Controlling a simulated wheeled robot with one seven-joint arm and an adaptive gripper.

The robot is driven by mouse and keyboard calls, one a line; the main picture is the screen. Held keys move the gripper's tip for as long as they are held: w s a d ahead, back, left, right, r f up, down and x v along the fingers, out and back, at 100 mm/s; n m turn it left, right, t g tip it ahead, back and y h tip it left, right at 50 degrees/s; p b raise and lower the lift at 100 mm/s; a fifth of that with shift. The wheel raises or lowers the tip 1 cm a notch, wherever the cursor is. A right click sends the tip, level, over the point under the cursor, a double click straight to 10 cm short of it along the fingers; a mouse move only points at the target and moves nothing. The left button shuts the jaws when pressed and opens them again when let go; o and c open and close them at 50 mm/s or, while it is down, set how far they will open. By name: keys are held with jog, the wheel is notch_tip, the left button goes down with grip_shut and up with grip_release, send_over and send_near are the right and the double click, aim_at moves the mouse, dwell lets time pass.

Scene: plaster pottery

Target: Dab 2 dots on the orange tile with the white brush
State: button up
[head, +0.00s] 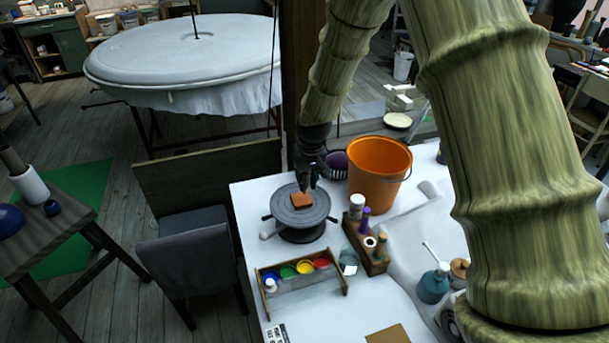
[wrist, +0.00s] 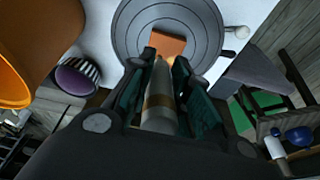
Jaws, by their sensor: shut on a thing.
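The orange tile (head: 302,201) lies on a round grey turntable (head: 318,214) on the white table. In the wrist view the tile (wrist: 170,42) is just beyond my fingers, partly hidden by them and the brush. My gripper (head: 308,181) is above the tile, pointing down. It is shut on the white brush (wrist: 160,108), a pale handle with a tan band. The brush tip points toward the tile; I cannot tell whether it touches. No dots can be made out on the visible part of the tile.
A wooden rack with blue, green, yellow (head: 304,266) and red paint pots stands in front of the turntable. An orange bucket (head: 379,170) stands at the back right. A wooden holder (head: 365,248) with bottles and a glass jar (head: 348,261) are to the right.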

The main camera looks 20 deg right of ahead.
jog(key=shift+s+d+f+b, duration=0.1)
jog(key=shift+d+f+b, duration=0.15)
jog(key=shift+f, duration=0.2)
jog(key=shift+s+d+f+b, duration=0.1)
jog(key=shift+f+b, duration=0.2)
jog(key=shift+f, duration=0.25)
jog(key=shift+s, duration=0.1)
jog(key=shift+s+r, duration=0.2)
jog(key=shift+r, duration=0.05)
jog(key=shift+f, duration=0.6)
dwell(1.4)
